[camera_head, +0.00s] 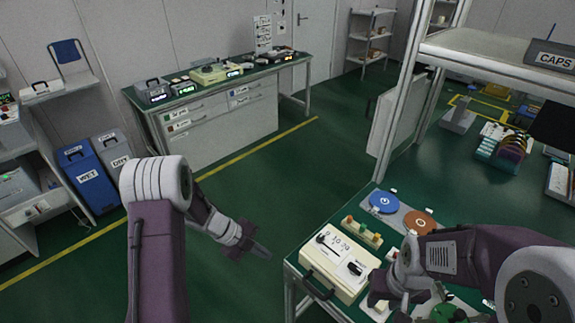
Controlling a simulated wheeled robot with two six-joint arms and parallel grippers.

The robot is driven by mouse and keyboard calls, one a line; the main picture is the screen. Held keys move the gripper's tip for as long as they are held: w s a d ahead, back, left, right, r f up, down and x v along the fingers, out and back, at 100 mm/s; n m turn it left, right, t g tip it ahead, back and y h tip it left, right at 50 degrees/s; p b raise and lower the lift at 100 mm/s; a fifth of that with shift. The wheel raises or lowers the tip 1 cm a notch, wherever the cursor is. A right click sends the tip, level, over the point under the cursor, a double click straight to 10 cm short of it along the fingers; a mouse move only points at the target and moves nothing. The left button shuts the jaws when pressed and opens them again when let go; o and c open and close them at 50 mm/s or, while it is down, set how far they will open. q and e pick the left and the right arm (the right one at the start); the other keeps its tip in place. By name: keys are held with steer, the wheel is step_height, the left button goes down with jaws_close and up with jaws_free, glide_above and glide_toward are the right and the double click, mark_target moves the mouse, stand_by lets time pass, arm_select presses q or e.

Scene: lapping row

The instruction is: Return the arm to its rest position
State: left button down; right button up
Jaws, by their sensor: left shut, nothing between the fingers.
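My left arm comes in at the lower left, bends at a white joint and reaches right. My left gripper (262,251) is shut and empty, held over the green floor to the left of the bench, touching nothing visible. My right arm comes in from the right edge over the green bench top (478,207). My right gripper (385,302) is low over the bench, close to the right side of a cream control box (329,257). Its fingers are small and partly hidden among the bench items, so I cannot tell their opening.
On the bench are a blue disc (384,202), a brown disc (419,222) and a small rack (362,233). A white shelf post (400,110) rises behind. Blue (88,178) and grey (118,155) bins stand at left. The floor between bench and back counter is free.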

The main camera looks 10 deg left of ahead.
arm_select(q)
steer(key=w+d+r+n+t+y, duration=0.1)
steer(key=w+r+n+t+y, duration=0.2)
steer(key=r, duration=0.5)
steer(key=w+d+r+n+t, duration=0.1)
steer(key=w+r+n+t, duration=0.25)
steer(key=r, duration=0.35)
steer(key=s+a+f+n+g+y, duration=0.25)
steer(key=s+a+n+y, duration=0.35)
steer(key=s+n, duration=0.55)
steer(key=s+f+n+g+h, duration=0.2)
steer(key=s+f+n+g, duration=0.2)
steer(key=s+n, duration=0.2)
steer(key=s, duration=0.2)
steer(key=shift+s+f+n, duration=0.25)
steer(key=shift+s+n, duration=0.05)
steer(key=shift+s, duration=0.1)
steer(key=shift+a, duration=0.1)
